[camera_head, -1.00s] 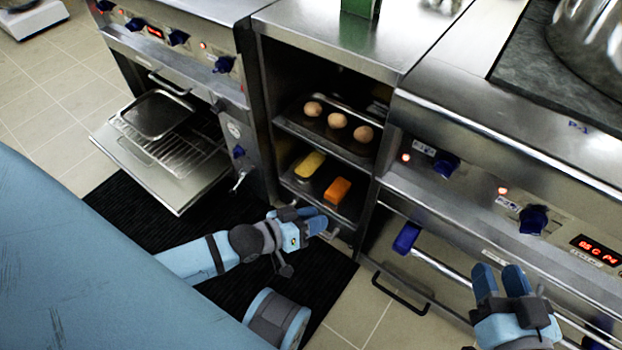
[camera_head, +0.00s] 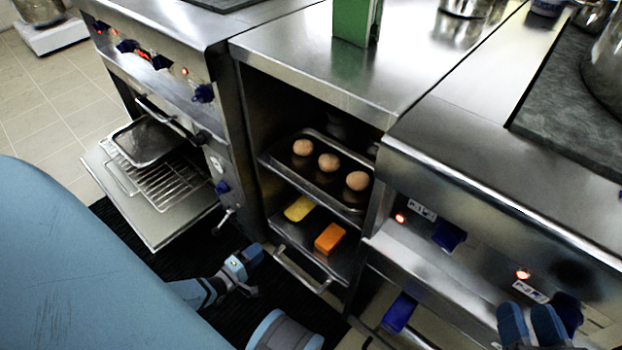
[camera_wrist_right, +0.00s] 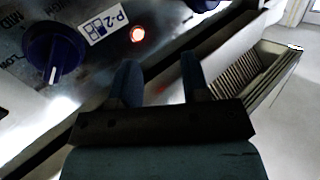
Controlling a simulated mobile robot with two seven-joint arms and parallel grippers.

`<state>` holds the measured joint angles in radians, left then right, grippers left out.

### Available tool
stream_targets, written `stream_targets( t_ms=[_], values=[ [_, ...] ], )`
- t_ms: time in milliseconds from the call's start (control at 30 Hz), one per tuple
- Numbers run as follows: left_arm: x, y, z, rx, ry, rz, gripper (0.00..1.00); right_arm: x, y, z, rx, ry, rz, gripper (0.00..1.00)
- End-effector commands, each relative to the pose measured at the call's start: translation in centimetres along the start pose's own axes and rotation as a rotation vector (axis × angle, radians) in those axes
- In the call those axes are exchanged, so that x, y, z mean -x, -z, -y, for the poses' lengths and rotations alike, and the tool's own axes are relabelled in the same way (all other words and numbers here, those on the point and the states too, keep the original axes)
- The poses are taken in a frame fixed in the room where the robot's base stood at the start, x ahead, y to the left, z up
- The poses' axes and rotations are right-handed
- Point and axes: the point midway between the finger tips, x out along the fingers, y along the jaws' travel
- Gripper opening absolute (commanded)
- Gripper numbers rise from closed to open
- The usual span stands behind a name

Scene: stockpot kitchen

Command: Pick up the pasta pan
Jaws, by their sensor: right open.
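A large shiny steel pot (camera_head: 606,75) stands on the dark cooktop at the right edge of the head view, cut off by the frame; I cannot tell whether it is the pasta pan. My right gripper (camera_head: 532,325) is low at the bottom right, in front of the stove's knob panel and apart from the pot. In the right wrist view its two fingers (camera_wrist_right: 160,80) are spread with nothing between them. My left gripper (camera_head: 250,258) is near the floor, by the handle under the open shelves; its jaw gap is not clear.
The oven door (camera_head: 150,205) at left hangs open with a rack and tray (camera_head: 146,140). Shelves hold a tray of three round brown items, a yellow block (camera_head: 299,208) and an orange block (camera_head: 330,239). A green box (camera_head: 355,22) stands on the steel counter (camera_head: 300,50).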

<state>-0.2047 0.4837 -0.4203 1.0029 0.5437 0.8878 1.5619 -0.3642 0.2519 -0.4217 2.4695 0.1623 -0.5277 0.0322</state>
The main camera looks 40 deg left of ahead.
Motion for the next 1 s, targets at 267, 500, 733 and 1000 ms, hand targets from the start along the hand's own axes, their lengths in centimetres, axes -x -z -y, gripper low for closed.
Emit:
stream_targets(
  t_ms=[267,500,733,1000],
  values=[
    [-3.9,0.6,0.5,0.022,-0.011,-0.012,0.34,-0.3,-0.1,-0.6,0.068,-0.002,-0.037,0.43],
    [-7.6,0.6,0.4,0.02,-0.008,-0.012,0.34,-0.6,0.2,-1.2,0.134,-0.005,-0.075,0.43],
    [-8.8,0.5,0.4,0.02,-0.007,-0.011,0.34,-0.7,0.2,-1.4,0.16,-0.008,-0.088,0.43],
    [-12.7,0.4,0.3,0.018,-0.009,-0.011,0.34,-1.0,-0.1,-2.1,0.258,-0.016,-0.135,0.43]
  ],
)
